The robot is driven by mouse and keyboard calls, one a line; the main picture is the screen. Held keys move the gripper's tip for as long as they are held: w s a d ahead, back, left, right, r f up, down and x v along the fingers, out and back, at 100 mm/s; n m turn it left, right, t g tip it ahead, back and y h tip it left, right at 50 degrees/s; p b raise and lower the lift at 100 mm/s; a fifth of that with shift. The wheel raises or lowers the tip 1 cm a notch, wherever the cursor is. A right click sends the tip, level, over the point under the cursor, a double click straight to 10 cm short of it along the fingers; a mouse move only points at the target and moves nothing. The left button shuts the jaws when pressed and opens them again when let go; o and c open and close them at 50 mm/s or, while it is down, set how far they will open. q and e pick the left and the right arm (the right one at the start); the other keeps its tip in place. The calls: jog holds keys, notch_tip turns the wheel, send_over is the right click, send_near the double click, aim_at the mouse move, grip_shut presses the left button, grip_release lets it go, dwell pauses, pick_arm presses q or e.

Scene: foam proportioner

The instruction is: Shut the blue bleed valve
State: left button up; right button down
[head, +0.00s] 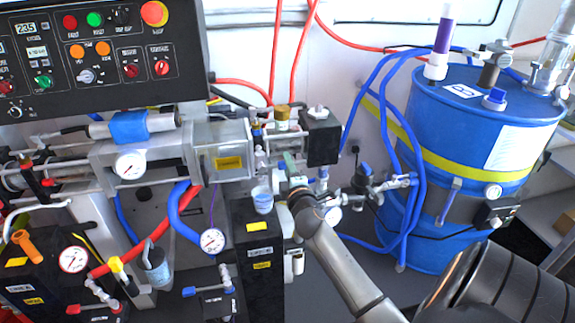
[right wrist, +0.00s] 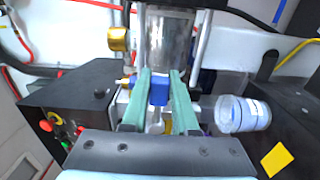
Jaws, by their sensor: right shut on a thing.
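The blue bleed valve (right wrist: 158,88) shows in the right wrist view as a small blue handle on a metal fitting, under a clear cylinder. My right gripper (right wrist: 158,96) has one green finger on each side of the handle and is shut on it. In the head view my right gripper (head: 288,163) reaches the fittings at the right end of the proportioner. There the bleed valve is mostly hidden by the gripper, and I cannot tell its exact angle. My left gripper is not in view.
A cup with a blue band (head: 263,200) stands just left of my right gripper, and it shows in the right wrist view (right wrist: 242,114). A black block (head: 322,137) is close above right. A blue drum (head: 470,130) with hoses stands at right. A control panel (head: 95,50) is upper left.

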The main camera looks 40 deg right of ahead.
jog(key=shift+f, duration=0.1)
jog(key=c, duration=0.7)
grip_release()
jog(key=shift+s, duration=0.1)
jog(key=v, duration=1.2)
jog(key=shift+s, duration=0.2)
